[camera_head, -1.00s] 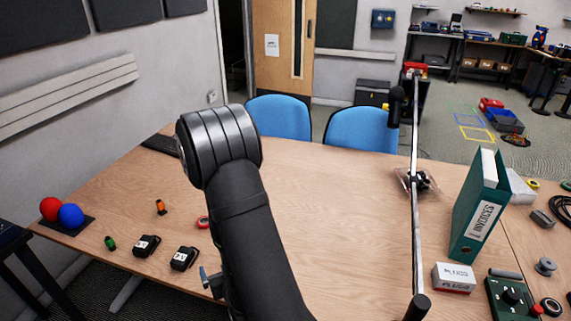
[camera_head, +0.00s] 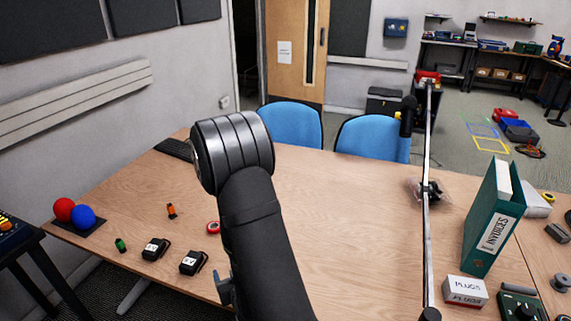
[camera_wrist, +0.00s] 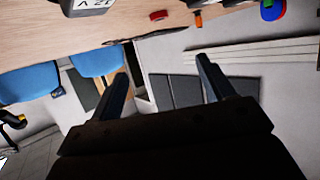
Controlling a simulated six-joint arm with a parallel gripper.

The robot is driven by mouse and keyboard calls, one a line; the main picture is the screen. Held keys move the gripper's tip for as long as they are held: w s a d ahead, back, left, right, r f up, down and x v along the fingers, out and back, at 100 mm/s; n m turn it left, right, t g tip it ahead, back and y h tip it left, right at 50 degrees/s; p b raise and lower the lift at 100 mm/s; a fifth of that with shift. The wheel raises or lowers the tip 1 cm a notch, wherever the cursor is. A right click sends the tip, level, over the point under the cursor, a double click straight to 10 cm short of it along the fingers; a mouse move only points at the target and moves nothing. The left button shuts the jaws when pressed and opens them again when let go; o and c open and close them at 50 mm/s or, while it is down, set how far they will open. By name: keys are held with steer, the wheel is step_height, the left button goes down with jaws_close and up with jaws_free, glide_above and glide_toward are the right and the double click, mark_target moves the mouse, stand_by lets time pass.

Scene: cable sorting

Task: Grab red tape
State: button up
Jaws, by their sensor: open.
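The red tape (camera_head: 213,228) is a small red ring with a pale centre, lying flat on the table just left of my arm in the head view. In the wrist view a small red item (camera_wrist: 158,16), seemingly the same tape, shows at the top on the table. My gripper (camera_wrist: 162,68) is open in the wrist view, with nothing between its two fingers. The fingers point at the wall and chairs, well apart from the tape. In the head view my arm hides most of the gripper.
Two black adapters (camera_head: 156,248), a green item (camera_head: 121,245) and an orange item (camera_head: 172,211) lie left of the tape. A green binder (camera_head: 492,218) and PLUGS box (camera_head: 465,291) stand right. The table's middle is clear.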

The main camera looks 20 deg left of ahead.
steer(key=shift+w, duration=0.1)
